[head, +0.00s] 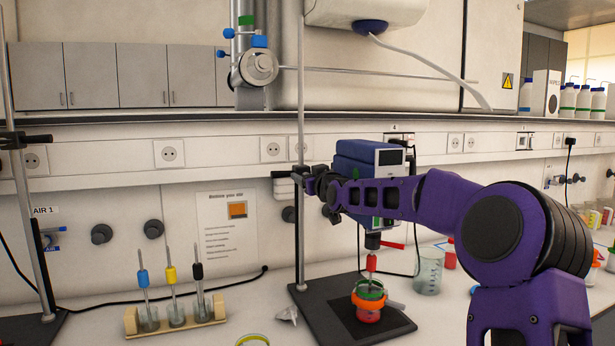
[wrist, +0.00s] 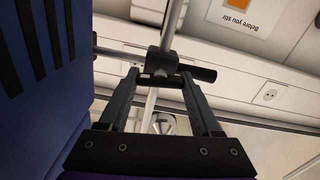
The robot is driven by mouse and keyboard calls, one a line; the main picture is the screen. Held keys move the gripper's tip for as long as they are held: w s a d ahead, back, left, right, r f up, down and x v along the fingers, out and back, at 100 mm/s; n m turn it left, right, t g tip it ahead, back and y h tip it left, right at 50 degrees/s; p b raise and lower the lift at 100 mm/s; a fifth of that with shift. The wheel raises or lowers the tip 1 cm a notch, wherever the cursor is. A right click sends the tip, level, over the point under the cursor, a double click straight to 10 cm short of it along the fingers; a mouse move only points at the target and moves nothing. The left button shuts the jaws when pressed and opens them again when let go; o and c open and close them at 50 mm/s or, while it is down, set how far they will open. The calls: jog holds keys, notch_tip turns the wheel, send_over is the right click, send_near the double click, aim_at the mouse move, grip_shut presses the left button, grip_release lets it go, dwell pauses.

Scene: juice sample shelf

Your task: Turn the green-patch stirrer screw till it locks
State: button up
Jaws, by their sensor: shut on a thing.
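The blue stirrer motor (head: 370,153) is mounted on a stand rod (head: 301,95) and partly hidden behind my purple arm. A small green mark shows low on its front. My gripper (head: 312,186) is at the rod, level with the motor. In the wrist view, the fingers of my gripper (wrist: 160,78) are closed around part of a black clamp screw (wrist: 160,66) beside the metal rod. A black bar (wrist: 204,74) sticks out to the right. No green patch is clear on the screw, and its turn angle cannot be told.
A wooden rack (head: 130,321) with several coloured stirrers is at left. A second stand rod (head: 22,190) is at far left.

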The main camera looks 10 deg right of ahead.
jog(key=shift+c, duration=1.1)
jog(key=shift+f+m+b, duration=0.15)
jog(key=shift+m+b, duration=0.25)
jog(key=shift+m, duration=0.6)
jog(key=o, duration=1.4)
